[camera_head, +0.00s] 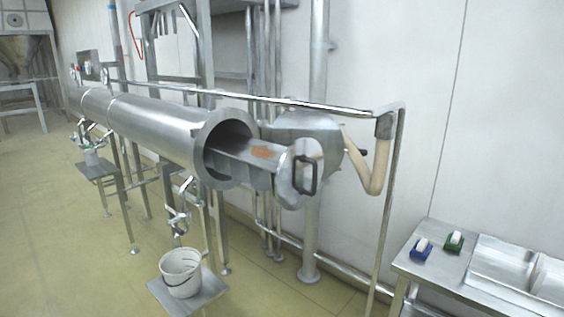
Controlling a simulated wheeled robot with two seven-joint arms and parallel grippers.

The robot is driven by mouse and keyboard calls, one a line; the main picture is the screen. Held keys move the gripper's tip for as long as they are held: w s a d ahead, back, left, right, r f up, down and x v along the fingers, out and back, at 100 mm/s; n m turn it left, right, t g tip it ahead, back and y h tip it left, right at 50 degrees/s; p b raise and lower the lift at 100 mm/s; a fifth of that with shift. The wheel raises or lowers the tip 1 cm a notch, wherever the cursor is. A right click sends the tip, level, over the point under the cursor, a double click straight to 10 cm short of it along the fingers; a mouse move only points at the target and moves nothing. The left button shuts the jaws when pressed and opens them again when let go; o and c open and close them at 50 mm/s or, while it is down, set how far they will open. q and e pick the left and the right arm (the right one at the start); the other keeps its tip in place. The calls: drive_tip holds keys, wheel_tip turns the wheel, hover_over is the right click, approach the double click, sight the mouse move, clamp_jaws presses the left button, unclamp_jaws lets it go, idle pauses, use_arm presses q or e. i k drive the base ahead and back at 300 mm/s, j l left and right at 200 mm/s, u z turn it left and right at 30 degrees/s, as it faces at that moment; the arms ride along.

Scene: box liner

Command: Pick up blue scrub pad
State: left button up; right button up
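The blue scrub pad (420,254) lies on a steel table (409,263) at the lower right of the head view. It is a small blue block with a white part on top. A similar green scrub pad (454,243) lies just to its right, with a small gap between them. Neither of my grippers shows in this view, and nothing is seen touching the blue pad.
A long steel tube (155,130) with an open end and pulled-out tray fills the middle. A steel rail post (387,215) stands left of the table. A white bucket (180,275) sits on a low stand. Steel trays (505,270) cover the table's right side.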

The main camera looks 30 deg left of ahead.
sight(421, 249)
drive_tip(key=i+l+u, duration=0.3)
drive_tip(key=i+l, duration=0.4)
drive_tip(key=i, duration=0.15)
